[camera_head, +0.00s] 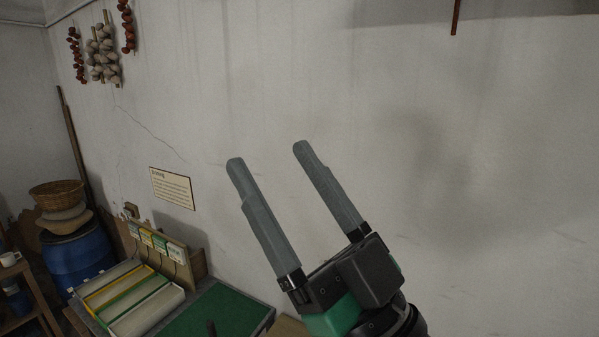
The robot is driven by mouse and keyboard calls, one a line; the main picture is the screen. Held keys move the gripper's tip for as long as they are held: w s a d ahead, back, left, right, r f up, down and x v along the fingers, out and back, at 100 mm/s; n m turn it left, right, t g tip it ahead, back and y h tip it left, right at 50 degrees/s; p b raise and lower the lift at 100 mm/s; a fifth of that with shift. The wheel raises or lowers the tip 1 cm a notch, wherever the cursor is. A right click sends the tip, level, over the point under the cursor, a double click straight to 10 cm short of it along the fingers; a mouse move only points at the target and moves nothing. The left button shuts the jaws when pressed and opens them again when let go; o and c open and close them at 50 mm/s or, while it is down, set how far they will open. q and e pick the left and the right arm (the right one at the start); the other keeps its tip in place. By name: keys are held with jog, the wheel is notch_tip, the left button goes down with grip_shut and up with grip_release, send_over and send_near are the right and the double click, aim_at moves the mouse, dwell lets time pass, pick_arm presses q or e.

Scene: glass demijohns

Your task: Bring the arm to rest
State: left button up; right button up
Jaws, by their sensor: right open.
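My right gripper (269,157) rises from the lower middle of the head view, its two long grey fingers pointing up and to the left. The fingers are wide apart with nothing between them. The pale wall shows behind it and through the gap. My left gripper is not in view. No glass demijohn is in view.
At the lower left, a bench with a green mat (222,312) and a divided tray (130,298) stands by the wall (420,150). A blue barrel (78,258) with a wicker basket (57,194) above it stands farther left. The space around the fingers looks clear.

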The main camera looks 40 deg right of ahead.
jog(key=shift+s+a+r+m+t+y, duration=0.1)
jog(key=shift+s+r+m+t+y, duration=0.1)
jog(key=shift+s+r, duration=0.35)
jog(key=shift+s+a+r+m+t+y, duration=0.1)
jog(key=shift+s+r+m+t, duration=0.15)
jog(key=shift+s, duration=0.45)
notch_tip(320, 180, down, 41)
jog(key=b, duration=4.1)
jog(key=shift+f, duration=0.1)
